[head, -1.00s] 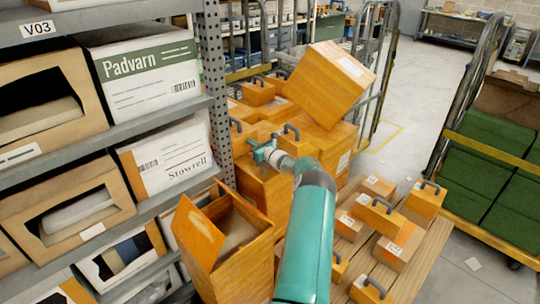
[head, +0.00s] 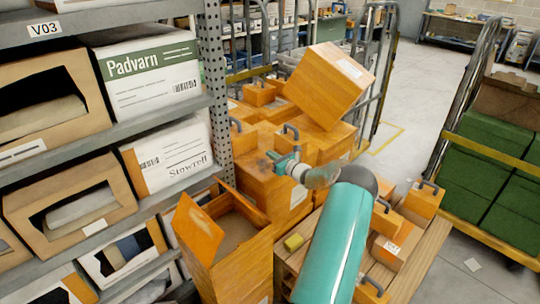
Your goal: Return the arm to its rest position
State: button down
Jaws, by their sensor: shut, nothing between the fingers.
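My arm shows in the head view as a teal link rising from the bottom centre, with a grey joint and a short teal wrist. My gripper (head: 274,158) is at its far end, pointing left, in front of a stack of orange boxes (head: 262,187). It is small in view, shut and empty. Whether it touches the box behind it cannot be told. The arm hides part of the wooden pallet (head: 432,245) and several boxes on it.
An open orange box (head: 228,262) stands left of my arm. A shelf rack (head: 214,90) with cartons fills the left side. A tilted orange box (head: 330,85) lies on the stack behind. A cart with green crates (head: 505,170) stands right. Floor (head: 410,110) is clear beyond.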

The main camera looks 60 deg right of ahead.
jog(key=shift+s, duration=0.15)
jog(key=w+a+r+n+g+y, duration=0.1)
jog(key=w+a+r+n+y, duration=0.45)
jog(key=w+a, duration=0.4)
jog(key=w+a+r+n+g+y, duration=0.1)
jog(key=a+r+n+g, duration=0.3)
jog(key=a, duration=0.6)
jog(key=a+r+n+g+y, duration=0.1)
jog(key=a+r+n+y, duration=0.3)
jog(key=a, duration=0.6)
jog(key=w+a+r+n+g+h, duration=0.1)
jog(key=a+r+n+g, duration=0.1)
jog(key=a+n, duration=0.65)
jog(key=s+a+r+n+g+h, duration=0.1)
jog(key=s+a+r+n+g, duration=0.15)
jog(key=s+a, duration=0.55)
jog(key=s+a+r+n+g+h, duration=0.15)
jog(key=s+a+r+n, duration=0.25)
jog(key=a, duration=0.9)
jog(key=s+a+r+n+h, duration=0.1)
jog(key=s+a+n+h, duration=0.2)
jog(key=s+n, duration=0.7)
jog(key=s+a, duration=0.2)
jog(key=s, duration=0.6)
jog(key=shift+s+a, duration=0.15)
jog(key=shift+a, duration=0.05)
